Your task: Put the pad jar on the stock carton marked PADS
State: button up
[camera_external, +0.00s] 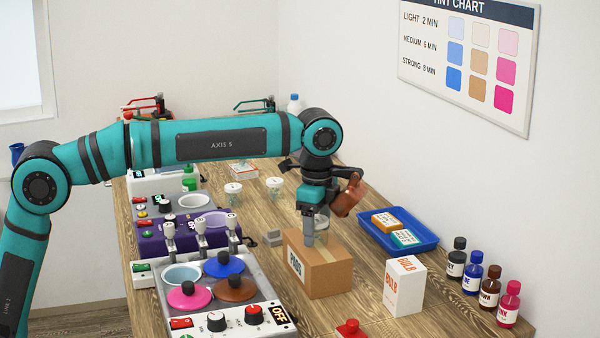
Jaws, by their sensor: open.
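The stock carton marked PADS (328,279) is a brown cardboard box on the wooden table, with a white label on its left face. A clear jar (321,236), seemingly the pad jar, appears upright on the carton's top, partly hidden by my gripper. My gripper (323,222) is open and points down over the carton, with a grey finger at the jar's left side. The jar lies between or just behind the fingers; whether they touch it I cannot tell. The jar's contents are too small to make out.
A white BULB box (404,286) stands right of the carton. Behind it is a blue tray (427,244) with two small boxes. A dye-pot unit (213,291) stands left, and a red knobbed object (350,329) in front.

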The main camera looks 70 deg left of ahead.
aim_at(316, 219)
notch_tip(316, 219, up, 12)
jog(key=shift+f, duration=0.25)
jog(key=shift+r, duration=0.4)
jog(key=shift+s, duration=0.1)
jog(key=s+a+r+n+t, duration=0.1)
jog(key=s+r+n+t, duration=0.15)
jog(key=s, duration=0.55)
jog(key=s+a+r+n+t, duration=0.1)
jog(key=s+a+r+t, duration=0.2)
jog(key=s, duration=0.5)
jog(key=s+r+n+t, duration=0.1)
jog(key=s+r+t, duration=0.1)
jog(key=s+t, duration=0.35)
jog(key=s+a+f+n+t, duration=0.1)
jog(key=s+f+n+t, duration=0.1)
jog(key=s, duration=1.1)
jog(key=s+a+f+n+t, duration=0.1)
jog(key=s+f+t, duration=0.3)
jog(key=s, duration=1)
notch_tip(316, 219, down, 3)
jog(key=shift+r+n, duration=0.15)
jog(key=shift+n, duration=0.6)
